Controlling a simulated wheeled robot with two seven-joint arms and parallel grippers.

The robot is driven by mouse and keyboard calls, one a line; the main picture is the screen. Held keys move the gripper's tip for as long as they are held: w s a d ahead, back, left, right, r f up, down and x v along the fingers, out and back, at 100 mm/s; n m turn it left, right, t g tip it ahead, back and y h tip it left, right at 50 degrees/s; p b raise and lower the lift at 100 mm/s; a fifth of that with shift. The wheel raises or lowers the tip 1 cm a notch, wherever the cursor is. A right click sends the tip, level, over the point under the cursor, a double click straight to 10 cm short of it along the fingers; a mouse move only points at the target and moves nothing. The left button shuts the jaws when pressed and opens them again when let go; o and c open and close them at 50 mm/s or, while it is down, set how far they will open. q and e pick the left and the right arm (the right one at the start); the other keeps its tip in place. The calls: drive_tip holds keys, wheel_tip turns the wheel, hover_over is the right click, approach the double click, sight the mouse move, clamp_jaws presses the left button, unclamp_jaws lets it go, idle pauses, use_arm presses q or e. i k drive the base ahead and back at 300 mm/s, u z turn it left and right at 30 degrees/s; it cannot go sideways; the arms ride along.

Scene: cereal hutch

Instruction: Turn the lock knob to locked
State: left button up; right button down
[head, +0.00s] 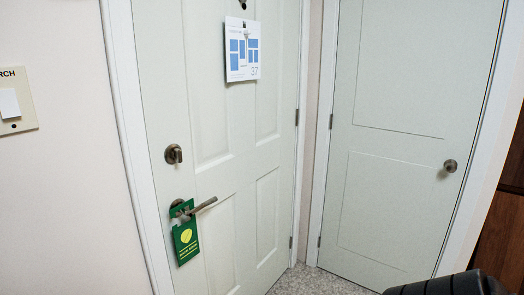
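The lock knob (173,154) is a small dark bronze thumb-turn on a round plate, near the left edge of the pale panelled door (215,125). Its turn piece looks roughly upright, but it is too small to tell whether it is locked. The lever handle (200,206) is below it and points right. Neither of my grippers shows in the head view, and nothing touches the knob.
A green hanger (186,242) hangs from the lever handle. A paper sheet (242,50) is fixed higher on the door. A second door (400,120) with a round knob (450,166) stands right. A switch plate (15,103) is at far left. A black ribbed shape (445,285) shows bottom right.

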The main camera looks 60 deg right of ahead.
sight(177, 154)
drive_tip(key=z, duration=1.75)
